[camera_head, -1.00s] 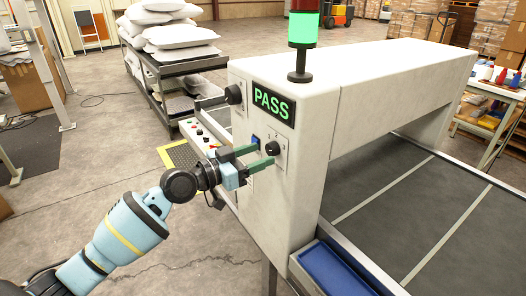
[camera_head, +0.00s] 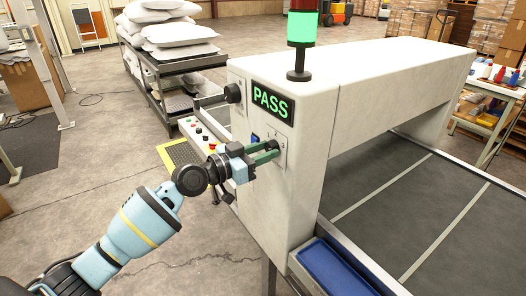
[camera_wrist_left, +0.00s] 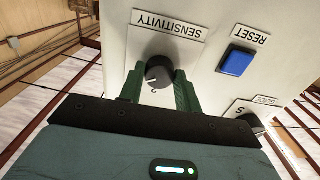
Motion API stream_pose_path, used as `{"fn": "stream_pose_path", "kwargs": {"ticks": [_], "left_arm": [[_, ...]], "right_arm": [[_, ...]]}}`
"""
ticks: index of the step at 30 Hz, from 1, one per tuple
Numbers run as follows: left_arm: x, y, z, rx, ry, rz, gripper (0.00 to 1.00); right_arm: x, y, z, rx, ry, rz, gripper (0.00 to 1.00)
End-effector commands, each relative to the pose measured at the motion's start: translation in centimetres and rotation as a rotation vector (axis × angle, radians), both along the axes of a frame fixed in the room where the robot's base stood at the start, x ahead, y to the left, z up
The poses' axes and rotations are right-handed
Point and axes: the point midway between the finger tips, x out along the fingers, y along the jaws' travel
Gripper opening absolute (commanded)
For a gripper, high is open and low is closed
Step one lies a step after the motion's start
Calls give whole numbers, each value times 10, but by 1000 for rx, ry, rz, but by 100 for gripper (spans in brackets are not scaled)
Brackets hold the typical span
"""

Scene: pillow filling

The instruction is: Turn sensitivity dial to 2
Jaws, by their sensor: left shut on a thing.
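The sensitivity dial (camera_wrist_left: 158,72) is a round black knob on a white plate labelled SENSITIVITY, upside down in the left wrist view. It sits on the front face of the white machine (camera_head: 285,200). My left gripper (camera_head: 268,151) has its green fingers on either side of the dial and is shut on it. In the head view the fingers mostly hide the dial, and the numbers 1, 2 and 3 show only in part above it. My right gripper is in neither view.
A blue reset button (camera_wrist_left: 236,61) is beside the dial. A lit PASS display (camera_head: 272,101) is above, with a green lamp (camera_head: 302,28) on top. A control box with buttons (camera_head: 203,136) stands left. A blue tray (camera_head: 335,268) and conveyor belt (camera_head: 420,205) lie right.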

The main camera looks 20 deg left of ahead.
Motion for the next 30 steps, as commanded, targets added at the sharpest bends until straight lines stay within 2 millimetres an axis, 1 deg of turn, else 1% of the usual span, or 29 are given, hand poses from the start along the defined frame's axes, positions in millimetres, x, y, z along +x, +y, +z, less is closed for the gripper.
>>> {"fn": "stream_pose_path", "kwargs": {"ticks": [5, 11, 30], "left_arm": [[0, 0, 0, -20, 15, 0, 10], [0, 0, 0, -94, 72, 1, 10], [-1, -1, 3, -548, 424, 0, 10]], "right_arm": [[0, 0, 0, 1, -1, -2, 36], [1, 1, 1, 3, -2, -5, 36], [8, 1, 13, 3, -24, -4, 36]]}}
